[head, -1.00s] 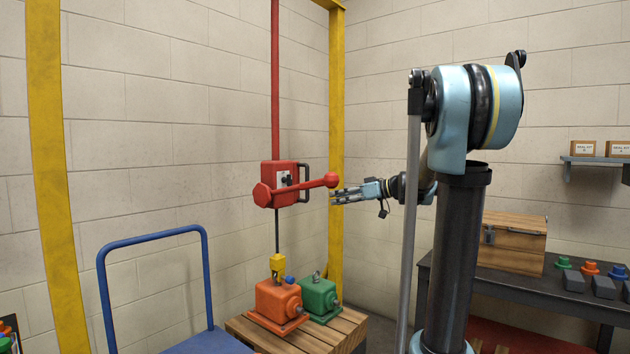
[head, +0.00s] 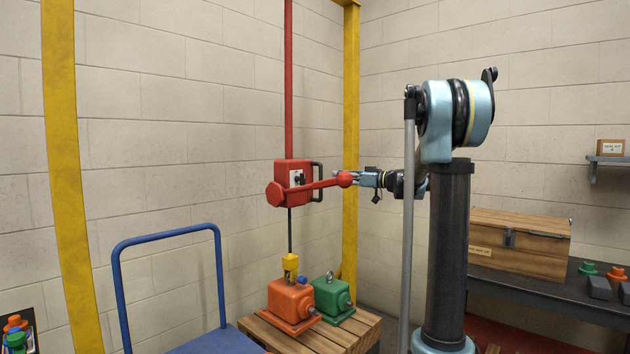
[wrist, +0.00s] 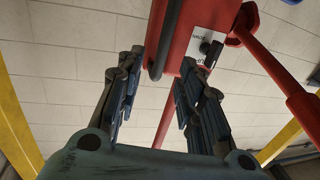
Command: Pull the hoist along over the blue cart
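The blue cart (head: 165,238) stands to the left, partly cut off. My gripper (head: 337,175) is just right of the handle, partly behind the lever's ball. In the wrist view, my fingers (wrist: 155,85) are spread, with the handle (wrist: 167,38) ahead between them, apparently not gripped.
A green motor (head: 333,297) sits beside the orange one on a wooden pallet (head: 362,332). Yellow posts (head: 351,130) stand at both sides. A dark bench with a wooden chest (head: 520,243) is at right.

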